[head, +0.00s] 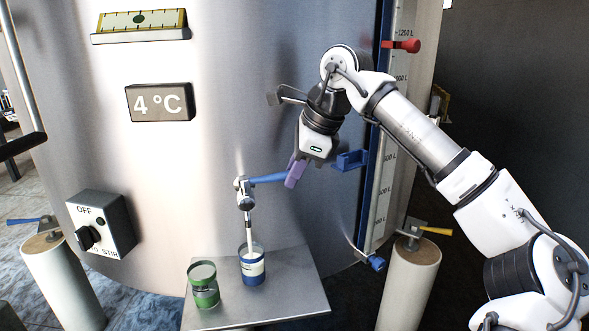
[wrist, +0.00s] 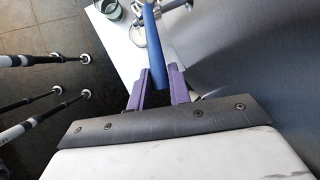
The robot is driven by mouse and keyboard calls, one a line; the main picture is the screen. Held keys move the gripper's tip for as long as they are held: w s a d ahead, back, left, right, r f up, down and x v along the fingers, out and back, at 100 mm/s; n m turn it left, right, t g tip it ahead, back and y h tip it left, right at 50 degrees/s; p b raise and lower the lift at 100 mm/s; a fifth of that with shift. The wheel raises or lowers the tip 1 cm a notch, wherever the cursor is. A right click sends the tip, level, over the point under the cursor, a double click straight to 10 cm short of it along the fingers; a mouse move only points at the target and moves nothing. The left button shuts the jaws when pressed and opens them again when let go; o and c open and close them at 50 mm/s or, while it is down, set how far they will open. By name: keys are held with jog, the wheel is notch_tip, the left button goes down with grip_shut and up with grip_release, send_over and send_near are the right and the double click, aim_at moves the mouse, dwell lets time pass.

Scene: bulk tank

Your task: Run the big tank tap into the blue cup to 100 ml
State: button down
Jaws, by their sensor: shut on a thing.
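The tank tap (head: 243,192) is on the steel tank's front, with its blue lever (head: 268,178) pointing right. My gripper (head: 293,176) has its purple fingers shut on the lever's outer end. In the wrist view, the blue lever (wrist: 154,45) runs up from between the fingers (wrist: 157,82). The blue cup (head: 252,277) stands upright under the tap on a metal shelf (head: 290,290). A narrow pale column runs from the tap into its mouth; I cannot tell how much is spout and how much milk. The cup's level and marks are too small to read.
A green cup (head: 204,292) stands left of the blue cup on the shelf. A stir switch box (head: 101,222) is at left.

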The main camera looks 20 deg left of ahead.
jog(key=shift+w+a+r+n+p, duration=0.1)
jog(key=shift+w+r+n+p, duration=0.25)
jog(key=shift+p, duration=0.6)
jog(key=p, duration=0.1)
jog(key=w+n+p, duration=0.1)
jog(key=n+g+p, duration=0.1)
jog(key=shift+w+a+f, duration=0.25)
jog(key=shift+w+a, duration=0.1)
jog(key=shift+a, duration=0.05)
jog(key=c, duration=1.3)
grip_release()
jog(key=v, duration=1.3)
jog(key=shift+w+d+r, duration=0.15)
jog(key=shift+w+r, duration=0.05)
jog(key=shift+r, duration=0.15)
